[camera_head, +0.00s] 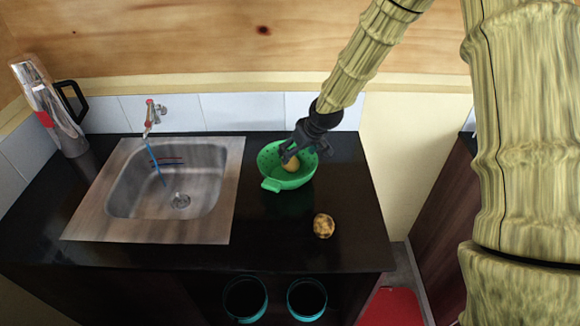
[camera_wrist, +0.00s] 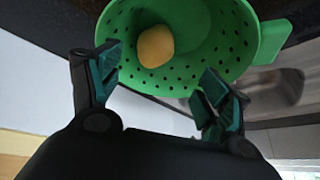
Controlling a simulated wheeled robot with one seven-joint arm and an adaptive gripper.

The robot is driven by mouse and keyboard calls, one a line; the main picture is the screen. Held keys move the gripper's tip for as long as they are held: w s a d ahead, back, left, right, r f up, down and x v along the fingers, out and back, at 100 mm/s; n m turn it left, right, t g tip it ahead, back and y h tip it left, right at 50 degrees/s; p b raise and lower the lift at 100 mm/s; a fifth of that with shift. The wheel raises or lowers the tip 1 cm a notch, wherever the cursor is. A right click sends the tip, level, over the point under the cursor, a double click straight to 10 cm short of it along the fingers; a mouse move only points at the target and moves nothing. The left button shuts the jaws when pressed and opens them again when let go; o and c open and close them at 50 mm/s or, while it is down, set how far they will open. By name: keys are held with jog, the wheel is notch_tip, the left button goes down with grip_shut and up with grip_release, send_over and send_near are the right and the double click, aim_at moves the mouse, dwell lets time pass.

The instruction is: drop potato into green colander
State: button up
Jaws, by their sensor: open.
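The green colander (camera_head: 300,180) stands on the dark counter to the right of the sink; its perforated inside also fills the top of the wrist view (camera_wrist: 215,50). A plain yellow-tan rounded thing, likely the potato (camera_head: 291,163), is inside the colander; in the wrist view (camera_wrist: 155,46) it lies against the colander's inside, apart from both fingers. My gripper (camera_head: 288,153) is over the colander, pointing down into it. In the wrist view its fingers (camera_wrist: 165,80) are spread wide with nothing between them.
A mottled brown-yellow round thing (camera_head: 323,225) lies on the counter in front of the colander. A steel sink (camera_head: 165,185) with a tap (camera_head: 150,115) is at left, and a metal jug (camera_head: 55,115) stands in the left back corner.

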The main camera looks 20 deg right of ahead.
jog(key=v, duration=0.9)
jog(key=shift+r, duration=0.2)
jog(key=shift+s+d, duration=0.15)
